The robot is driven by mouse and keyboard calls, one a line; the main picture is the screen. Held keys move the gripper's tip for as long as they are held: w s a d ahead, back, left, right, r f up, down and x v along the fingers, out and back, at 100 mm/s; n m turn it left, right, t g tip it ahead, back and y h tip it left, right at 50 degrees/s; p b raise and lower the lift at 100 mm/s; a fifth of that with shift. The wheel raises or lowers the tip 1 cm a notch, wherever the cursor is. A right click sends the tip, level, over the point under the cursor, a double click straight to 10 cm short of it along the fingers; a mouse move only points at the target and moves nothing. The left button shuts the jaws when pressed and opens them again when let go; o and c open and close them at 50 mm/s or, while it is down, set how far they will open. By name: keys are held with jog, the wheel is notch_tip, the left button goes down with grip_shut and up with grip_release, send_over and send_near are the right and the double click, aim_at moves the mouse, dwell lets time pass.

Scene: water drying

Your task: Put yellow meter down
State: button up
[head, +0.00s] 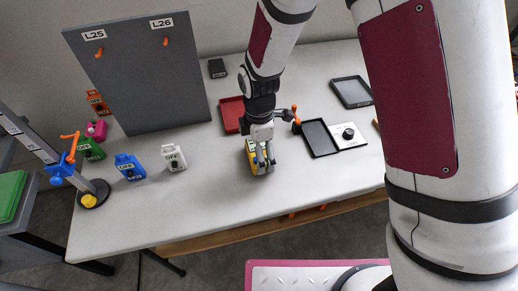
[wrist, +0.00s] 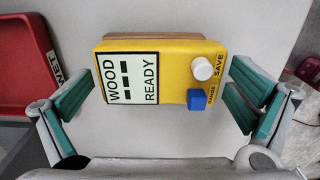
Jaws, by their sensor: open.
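The yellow meter (wrist: 207,46) lies on the white table, with a "WOOD READY" display, a white knob and a blue button facing up. In the head view the meter (head: 254,167) is partly hidden under my gripper (head: 262,150). In the wrist view my gripper (wrist: 160,100) is open, with one green-padded finger to the left of the meter and the other to its right. Gaps show between the pads and the meter's sides.
A red tray (head: 230,110) marked "WET" (wrist: 30,60) lies behind left of the meter. A black tray (head: 318,139) and a white box with a black knob (head: 348,134) lie to the right. White (head: 174,158) and blue (head: 129,167) devices stand to the left. The table front is clear.

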jog(key=s+d+r+m, duration=0.1)
jog(key=d+r+m, duration=0.15)
jog(key=r, duration=0.65)
jog(key=s+d+r+m, duration=0.1)
jog(key=d+r, duration=0.2)
jog(key=r, duration=0.7)
jog(key=s+d+r+m+t, duration=0.1)
jog(key=s+d+r+m, duration=0.4)
jog(key=s+d+m, duration=0.2)
jog(key=s+d+r+m+t, duration=0.2)
jog(key=s+d+r+m, duration=0.3)
jog(key=s+m, duration=0.6)
jog(key=s+d, duration=0.2)
jog(key=shift+s+d, duration=0.25)
jog(key=shift+d, duration=0.15)
jog(key=shift+p, duration=0.3)
jog(key=shift+t, duration=0.6)
notch_tip(320, 180, up, 6)
jog(key=p, duration=0.4)
jog(key=shift+f, duration=0.2)
